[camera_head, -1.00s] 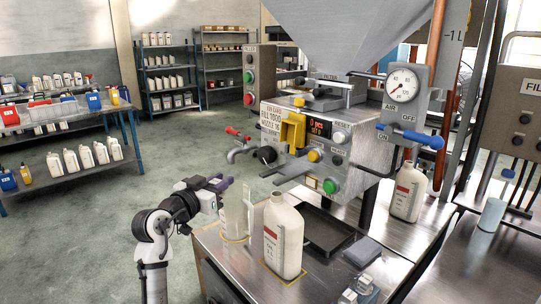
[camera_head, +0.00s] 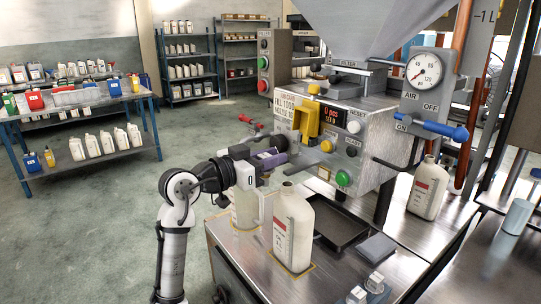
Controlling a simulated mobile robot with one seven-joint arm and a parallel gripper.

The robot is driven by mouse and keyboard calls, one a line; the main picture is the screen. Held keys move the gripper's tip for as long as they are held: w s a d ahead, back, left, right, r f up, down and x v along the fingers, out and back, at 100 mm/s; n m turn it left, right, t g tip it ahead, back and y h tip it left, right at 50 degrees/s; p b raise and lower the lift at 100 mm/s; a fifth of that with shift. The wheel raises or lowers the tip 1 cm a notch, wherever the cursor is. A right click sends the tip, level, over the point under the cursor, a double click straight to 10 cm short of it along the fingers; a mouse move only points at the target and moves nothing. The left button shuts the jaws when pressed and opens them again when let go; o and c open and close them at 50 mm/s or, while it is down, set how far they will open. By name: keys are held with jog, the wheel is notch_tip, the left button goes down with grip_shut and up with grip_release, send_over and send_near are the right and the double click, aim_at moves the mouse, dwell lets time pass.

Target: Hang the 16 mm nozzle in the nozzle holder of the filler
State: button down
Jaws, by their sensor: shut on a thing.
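The filler (camera_head: 375,122) is a steel machine with a hopper above and a front panel labelled FILL 1000, NOZZLE 16. My gripper (camera_head: 270,159) is raised in front of the filler's left side, close to the knob in the picture. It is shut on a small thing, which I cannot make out. I cannot clearly identify the 16 mm nozzle, or tell whether the gripper touches the filler.
A white bottle (camera_head: 293,228) and a translucent jug (camera_head: 243,211) stand on the steel bench (camera_head: 237,243) below my gripper. A dark tray (camera_head: 342,229) lies behind the bottle. Another bottle (camera_head: 428,190) stands at the right.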

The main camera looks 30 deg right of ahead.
aim_at(294, 163)
jog(key=shift+w+d+f+p, duration=0.15)
jog(key=shift+d+p, duration=0.15)
jog(key=shift+d, duration=0.85)
jog(key=shift+w+d+r+p, duration=0.1)
jog(key=shift+w+d+p, duration=0.15)
jog(key=shift+d, duration=0.85)
jog(key=shift+w+d+f+p, duration=0.1)
jog(key=shift+d+p, duration=0.25)
jog(key=shift+d, duration=0.8)
jog(key=shift+f, duration=0.15)
jog(key=c, duration=1.1)
grip_release()
jog(key=shift+d, duration=0.1)
jog(key=shift+s+d, duration=0.1)
jog(key=a+b, duration=0.1)
jog(key=a, duration=0.3)
jog(key=s+a+b, duration=0.1)
jog(key=a+b, duration=0.1)
jog(key=a, duration=0.3)
jog(key=s+a+b, duration=0.1)
jog(key=a, duration=0.3)
jog(key=shift+a, duration=0.4)
